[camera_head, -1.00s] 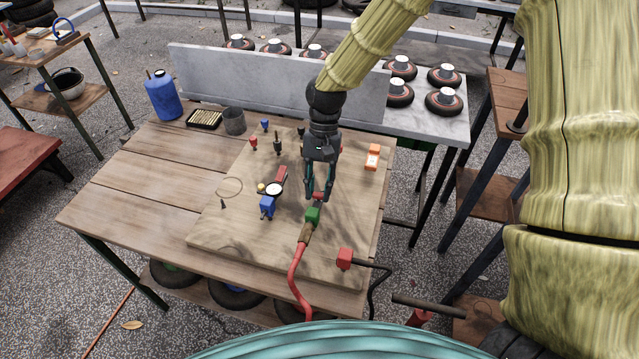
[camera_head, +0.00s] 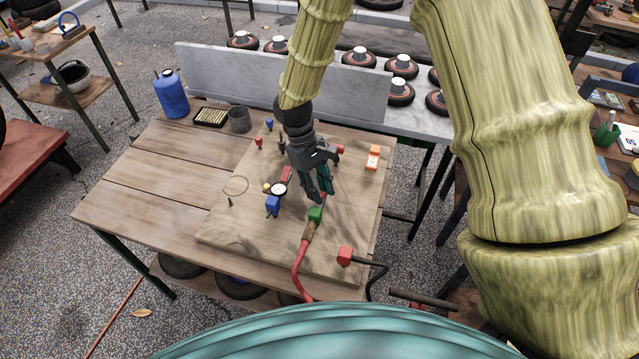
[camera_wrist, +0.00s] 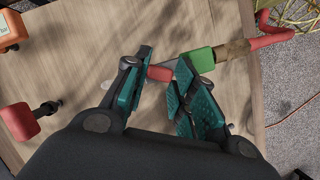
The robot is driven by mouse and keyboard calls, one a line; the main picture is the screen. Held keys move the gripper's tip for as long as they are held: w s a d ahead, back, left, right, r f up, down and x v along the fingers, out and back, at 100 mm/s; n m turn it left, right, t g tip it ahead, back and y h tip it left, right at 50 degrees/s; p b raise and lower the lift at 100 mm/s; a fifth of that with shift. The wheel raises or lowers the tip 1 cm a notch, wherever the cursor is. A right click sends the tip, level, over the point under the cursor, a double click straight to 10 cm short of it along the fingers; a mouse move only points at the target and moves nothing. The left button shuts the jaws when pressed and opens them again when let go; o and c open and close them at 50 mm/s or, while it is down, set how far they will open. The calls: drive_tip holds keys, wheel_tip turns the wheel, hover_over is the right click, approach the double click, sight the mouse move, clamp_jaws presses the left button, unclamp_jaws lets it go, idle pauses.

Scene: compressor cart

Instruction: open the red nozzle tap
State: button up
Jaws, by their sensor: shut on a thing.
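The red nozzle tap (camera_wrist: 160,73) shows in the wrist view as a small red piece beside a green block (camera_wrist: 201,58). My gripper (camera_wrist: 163,66) has its teal-padded fingers on either side of the red piece and is shut on it. In the head view my gripper (camera_head: 323,194) comes down tilted over the green block (camera_head: 315,214), and its fingers mostly hide the red tap. A red hose (camera_head: 299,268) with a brown fitting runs from the green block toward the front edge of the board.
The wooden board (camera_head: 225,235) also bears a blue block (camera_head: 272,205) with a gauge (camera_head: 279,189), an orange device (camera_head: 372,158), and a red block (camera_head: 345,256) with a black hose. A blue bottle (camera_head: 171,95) stands at the back left. The table's left side is clear.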

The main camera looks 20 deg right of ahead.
drive_tip(key=shift+s+a+n+t+h+p, duration=0.1)
drive_tip(key=shift+n+t+h+p, duration=0.25)
drive_tip(key=shift+n, duration=0.8)
drive_tip(key=shift+n+t+h+p, duration=0.2)
drive_tip(key=shift+n+h, duration=0.25)
drive_tip(key=shift+n, duration=0.7)
drive_tip(key=o, duration=1)
drive_tip(key=shift+o, duration=0.2)
